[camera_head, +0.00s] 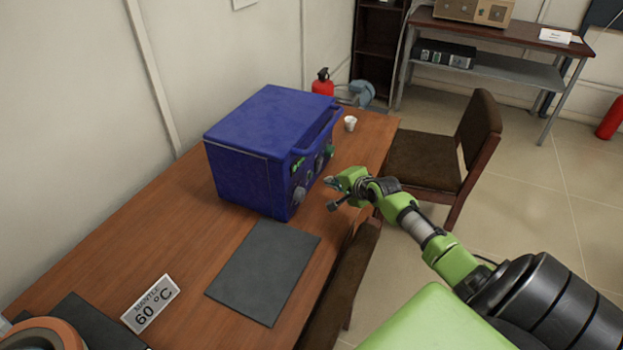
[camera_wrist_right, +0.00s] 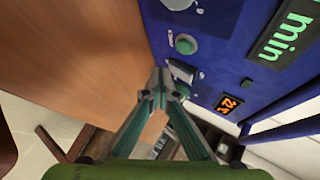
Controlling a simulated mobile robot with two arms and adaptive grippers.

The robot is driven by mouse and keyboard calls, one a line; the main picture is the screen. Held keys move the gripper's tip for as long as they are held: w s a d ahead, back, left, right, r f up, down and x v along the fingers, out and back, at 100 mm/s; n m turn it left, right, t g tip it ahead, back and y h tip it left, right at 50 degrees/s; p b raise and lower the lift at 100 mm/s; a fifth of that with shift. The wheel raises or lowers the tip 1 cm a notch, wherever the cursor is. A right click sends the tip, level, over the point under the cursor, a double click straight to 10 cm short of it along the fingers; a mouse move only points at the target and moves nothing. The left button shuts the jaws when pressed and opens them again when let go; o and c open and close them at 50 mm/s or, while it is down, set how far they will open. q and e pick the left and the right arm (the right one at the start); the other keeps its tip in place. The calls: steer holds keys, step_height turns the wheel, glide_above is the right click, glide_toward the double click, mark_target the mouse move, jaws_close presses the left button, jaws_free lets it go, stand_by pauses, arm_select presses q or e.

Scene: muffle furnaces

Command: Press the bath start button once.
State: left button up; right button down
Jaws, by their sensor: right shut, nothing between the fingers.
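A blue box-shaped device (camera_head: 240,175) stands on the wooden table, its control front facing right. In the right wrist view its blue panel (camera_wrist_right: 225,75) fills the upper right, turned sideways. On it are a green round button (camera_wrist_right: 186,44), a pale knob (camera_wrist_right: 178,4), a rocker-like switch (camera_wrist_right: 181,72), a green display reading "min" (camera_wrist_right: 285,35) and a small orange display (camera_wrist_right: 229,104). My right gripper (camera_head: 331,194) is shut and empty in front of the panel. In the wrist view its fingertips (camera_wrist_right: 164,82) are near the switch and below the green button; contact cannot be told. My left gripper is not in view.
A dark mat (camera_head: 265,270) and a "MANTLE 60 °C" sign (camera_head: 151,304) lie nearer on the table (camera_head: 130,245). A white cup (camera_head: 350,123) stands beyond the device. Chairs (camera_head: 430,155) stand along the table's right side. A round orange-rimmed object (camera_head: 50,335) is at bottom left.

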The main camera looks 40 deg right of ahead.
mark_target(310, 176)
steer(key=shift+w+a, duration=0.25)
steer(key=shift+w, duration=0.3)
steer(key=shift+w+a, duration=0.35)
steer(key=shift+w, duration=0.35)
steer(key=shift+w+a, duration=0.1)
stand_by(0.5)
steer(key=shift+w+r+p, duration=0.1)
steer(key=shift+p, duration=0.25)
steer(key=shift+w+a, duration=0.1)
steer(key=shift+w, duration=0.05)
steer(key=shift+w+a, duration=0.25)
steer(key=shift+w, duration=0.2)
stand_by(0.4)
steer(key=shift+s, duration=0.15)
stand_by(0.3)
steer(key=shift+s+d+p, duration=0.25)
steer(key=shift+s+p, duration=0.15)
steer(key=shift+p, duration=0.1)
steer(key=shift+s+d, duration=0.15)
steer(key=shift+s, duration=0.1)
